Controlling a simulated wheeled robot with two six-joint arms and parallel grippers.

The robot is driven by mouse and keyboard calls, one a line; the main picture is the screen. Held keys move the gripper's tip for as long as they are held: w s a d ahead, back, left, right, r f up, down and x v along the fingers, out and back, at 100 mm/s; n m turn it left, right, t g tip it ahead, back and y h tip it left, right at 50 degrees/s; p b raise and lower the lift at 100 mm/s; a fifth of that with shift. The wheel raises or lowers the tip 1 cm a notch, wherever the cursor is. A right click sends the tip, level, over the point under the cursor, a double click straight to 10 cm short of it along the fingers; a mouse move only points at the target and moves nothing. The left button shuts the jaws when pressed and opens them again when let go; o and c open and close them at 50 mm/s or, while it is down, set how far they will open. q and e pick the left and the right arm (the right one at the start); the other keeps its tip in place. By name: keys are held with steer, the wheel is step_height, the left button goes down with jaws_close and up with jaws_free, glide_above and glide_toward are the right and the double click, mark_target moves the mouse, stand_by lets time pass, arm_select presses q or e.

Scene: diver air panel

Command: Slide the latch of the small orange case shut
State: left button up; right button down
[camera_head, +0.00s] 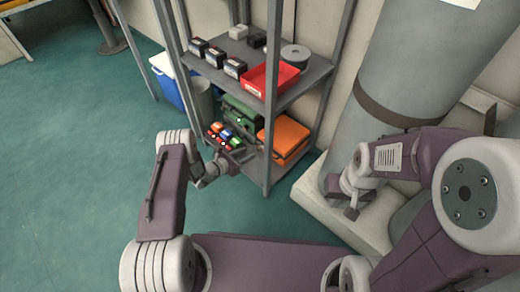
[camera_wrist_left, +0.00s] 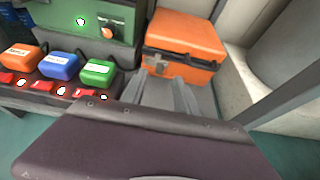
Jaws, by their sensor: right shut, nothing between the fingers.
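A small orange case (camera_wrist_left: 20,57) with a white label stands at the left end of a row in the left wrist view, beside a blue one (camera_wrist_left: 60,65) and a green one (camera_wrist_left: 98,72). Red pieces with white dots lie along the front of the row. The latch position is too small to tell. In the head view the small orange case (camera_head: 216,127) is on the rack's lower level. My left gripper (camera_wrist_left: 160,80) appears open and empty, to the right of the row, in front of a larger orange case (camera_wrist_left: 185,38). My right gripper (camera_head: 350,205) is shut and empty beside the grey cylinder.
A green case (camera_wrist_left: 92,18) stands behind the row. Shelf posts (camera_head: 272,95) rise close to my left gripper. The upper shelf holds a red tray (camera_head: 268,82) and several dark boxes. A large grey cylinder (camera_head: 420,60) stands at right. The floor (camera_head: 80,160) at left is clear.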

mark_target(259, 149)
arm_select(q)
steer(key=b+x, duration=0.2)
steer(key=x, duration=0.1)
steer(key=b+x, duration=0.3)
steer(key=x, duration=0.1)
steer(key=shift+s+f, duration=0.1)
steer(key=shift+f, duration=0.3)
steer(key=shift+w+d+r, duration=0.1)
steer(key=shift+w+d, duration=0.15)
steer(key=shift+w, duration=0.1)
jaws_close()
stand_by(0.5)
